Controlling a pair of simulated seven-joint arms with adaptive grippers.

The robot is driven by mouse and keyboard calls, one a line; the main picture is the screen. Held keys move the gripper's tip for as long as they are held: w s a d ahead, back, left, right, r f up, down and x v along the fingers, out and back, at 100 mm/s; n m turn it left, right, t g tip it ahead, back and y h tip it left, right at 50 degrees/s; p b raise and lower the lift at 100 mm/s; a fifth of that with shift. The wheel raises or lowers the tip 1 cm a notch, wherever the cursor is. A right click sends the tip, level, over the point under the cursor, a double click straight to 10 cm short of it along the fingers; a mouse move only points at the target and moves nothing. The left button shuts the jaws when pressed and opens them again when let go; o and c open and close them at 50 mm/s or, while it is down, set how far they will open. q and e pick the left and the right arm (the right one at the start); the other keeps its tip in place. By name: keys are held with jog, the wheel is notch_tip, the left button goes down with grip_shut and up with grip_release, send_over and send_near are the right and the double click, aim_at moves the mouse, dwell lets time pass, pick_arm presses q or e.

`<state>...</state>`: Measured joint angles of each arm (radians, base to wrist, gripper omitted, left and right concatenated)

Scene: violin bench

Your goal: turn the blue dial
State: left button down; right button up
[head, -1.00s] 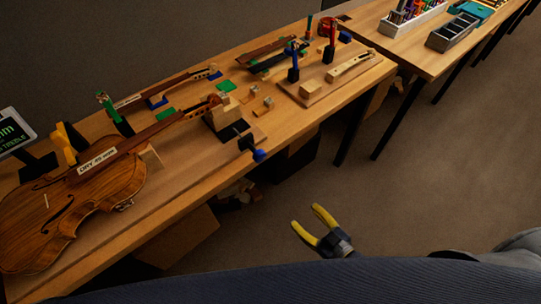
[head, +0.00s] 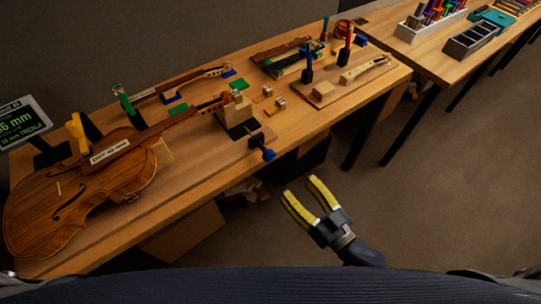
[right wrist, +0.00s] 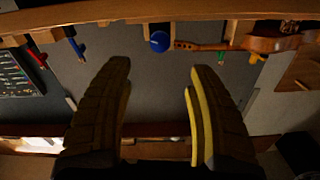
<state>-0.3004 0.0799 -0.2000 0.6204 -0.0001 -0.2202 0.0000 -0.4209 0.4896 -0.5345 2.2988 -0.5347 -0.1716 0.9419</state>
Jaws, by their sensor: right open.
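The blue dial (head: 268,154) sticks out from the front edge of the bench on a dark fitting, beside the block that supports the violin's neck end. In the right wrist view the dial (right wrist: 159,41) shows as a round blue face, beyond and between my fingertips. My right gripper (head: 300,188) has yellow-lined fingers, spread apart and empty. It is in front of the bench, below and right of the dial in the head view, and apart from it. My left gripper is not in view.
The violin (head: 85,190) lies on the bench at left, beside a display (head: 22,124) with green text. A board (head: 335,92) with upright tools stands farther right. The bench's front edge (head: 205,181) runs close to the dial.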

aim_at(271, 158)
jog(key=x, duration=1.3)
jog(key=shift+w, duration=0.1)
grip_shut()
dwell(0.4)
